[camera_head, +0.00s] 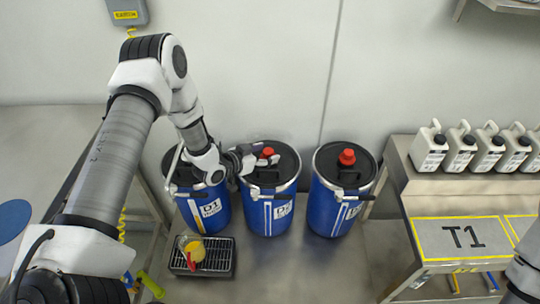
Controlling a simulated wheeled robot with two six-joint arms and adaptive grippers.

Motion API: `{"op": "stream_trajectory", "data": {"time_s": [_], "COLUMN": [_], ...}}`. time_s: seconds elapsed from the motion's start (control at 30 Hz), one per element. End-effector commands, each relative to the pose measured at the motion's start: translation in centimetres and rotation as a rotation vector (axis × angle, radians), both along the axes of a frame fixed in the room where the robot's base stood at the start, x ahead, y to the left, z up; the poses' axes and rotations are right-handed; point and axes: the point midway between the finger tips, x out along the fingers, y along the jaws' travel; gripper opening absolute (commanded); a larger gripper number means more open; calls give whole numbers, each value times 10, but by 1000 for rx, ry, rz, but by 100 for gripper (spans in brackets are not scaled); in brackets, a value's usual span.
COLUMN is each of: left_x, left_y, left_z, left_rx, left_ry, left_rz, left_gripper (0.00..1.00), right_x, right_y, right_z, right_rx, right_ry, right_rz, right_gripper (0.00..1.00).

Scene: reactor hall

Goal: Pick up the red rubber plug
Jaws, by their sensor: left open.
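A red plug (268,152) shows on the black lid of the middle blue drum (267,214), partly hidden by my left gripper. My left gripper (262,160) is open, reaching in from the left over that lid with its fingertips at the plug. I cannot tell whether they touch it. A second red plug (347,157) stands upright on the lid of the right blue drum (333,211), with no gripper near it. The left drum (209,208), marked D1, has its lid largely hidden by my left arm. My right gripper is out of view.
A black drip tray (223,269) with a yellow and red item (194,251) sits in front of the drums. Several white jugs (463,149) stand on the steel shelf at right, above a T1-marked surface (459,238). A wall rises behind the drums.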

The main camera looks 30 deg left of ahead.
Motion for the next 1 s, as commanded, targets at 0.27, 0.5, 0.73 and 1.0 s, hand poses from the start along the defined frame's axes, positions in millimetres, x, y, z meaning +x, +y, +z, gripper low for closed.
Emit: {"op": "stream_trajectory", "data": {"time_s": [0.27, 0.5, 0.73, 1.0], "left_x": [18, 17, 17, 17], "left_y": [-6, -6, -6, -6], "left_z": [-8, -8, -8, 1], "left_rx": [-1, 0, 0, 0], "left_ry": [0, 1, 2, 1], "left_rz": [1, 1, 0, 1], "left_gripper": [63, 3, 3, 3], "right_x": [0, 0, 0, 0], "right_y": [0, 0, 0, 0], "right_z": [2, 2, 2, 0], "right_rx": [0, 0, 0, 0], "right_ry": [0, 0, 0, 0], "right_rz": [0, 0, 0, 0], "right_gripper": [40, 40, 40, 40]}}
